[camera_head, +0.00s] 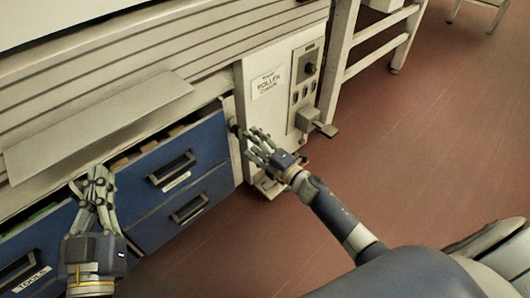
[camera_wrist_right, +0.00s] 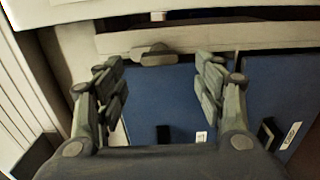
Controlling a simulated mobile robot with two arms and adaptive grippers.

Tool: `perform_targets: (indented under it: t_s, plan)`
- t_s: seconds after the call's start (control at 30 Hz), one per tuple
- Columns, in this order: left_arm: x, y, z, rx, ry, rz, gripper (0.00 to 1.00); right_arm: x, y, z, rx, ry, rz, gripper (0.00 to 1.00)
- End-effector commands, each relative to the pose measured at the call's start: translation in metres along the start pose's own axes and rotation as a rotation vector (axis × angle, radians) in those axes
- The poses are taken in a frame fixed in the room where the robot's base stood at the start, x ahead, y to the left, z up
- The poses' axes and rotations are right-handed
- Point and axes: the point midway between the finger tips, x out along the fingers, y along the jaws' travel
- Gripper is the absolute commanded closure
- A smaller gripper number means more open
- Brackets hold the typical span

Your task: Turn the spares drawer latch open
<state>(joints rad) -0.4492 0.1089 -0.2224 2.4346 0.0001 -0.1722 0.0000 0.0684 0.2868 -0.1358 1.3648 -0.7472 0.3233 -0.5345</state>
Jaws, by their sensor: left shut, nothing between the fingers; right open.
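Blue drawers sit under the machine's white housing. The upper one (camera_head: 150,195) has a dark handle (camera_head: 172,168) and a label too small to read. A small dark knob-like part (camera_head: 234,126) stands at the right end of the drawer, by my right fingers. In the right wrist view, a grey-brown latch-like piece (camera_wrist_right: 154,55) sits above a blue drawer front (camera_wrist_right: 165,88), between my spread fingers. I cannot tell which way it is turned. My right gripper (camera_head: 252,143) is open and empty. My left gripper (camera_head: 92,180) is shut and empty, in front of the drawers on the left.
A control panel (camera_head: 305,75) with a knob and a white label stands right of the drawers. A lower drawer handle (camera_head: 190,208) and a "TOOLS" label (camera_head: 30,278) show. A pale stand (camera_head: 380,45) is behind. Red floor (camera_head: 430,140) is clear on the right.

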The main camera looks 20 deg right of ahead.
Motion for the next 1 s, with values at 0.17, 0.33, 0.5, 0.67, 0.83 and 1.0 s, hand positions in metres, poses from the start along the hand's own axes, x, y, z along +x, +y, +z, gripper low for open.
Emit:
perform_targets:
  t_s: [0.17, 0.33, 0.5, 0.67, 0.83, 1.0]
  plan:
    - [0.0, 0.0, 0.0, 0.0, 0.0, 0.0, 1.0, -0.032, -0.001, 0.0, 0.0, 0.0, -0.002, 0.37]
    - [0.0, 0.0, 0.0, 0.0, 0.0, 0.0, 1.0, -0.05, -0.001, 0.0, 0.001, -0.001, 0.0, 0.37]
    - [0.0, 0.0, 0.0, 0.0, 0.0, -0.001, 1.0, -0.056, 0.0, 0.0, 0.001, -0.001, 0.0, 0.37]
    - [0.0, 0.0, 0.0, 0.0, 0.0, -0.001, 1.0, -0.056, 0.0, 0.0, 0.001, -0.001, 0.001, 0.37]
    - [0.0, 0.0, 0.0, 0.0, 0.0, -0.001, 1.0, -0.056, 0.0, 0.0, 0.001, -0.001, 0.001, 0.37]
    - [0.0, 0.0, 0.0, 0.0, 0.0, 0.0, 1.0, -0.056, 0.001, -0.001, 0.006, -0.001, 0.003, 0.37]
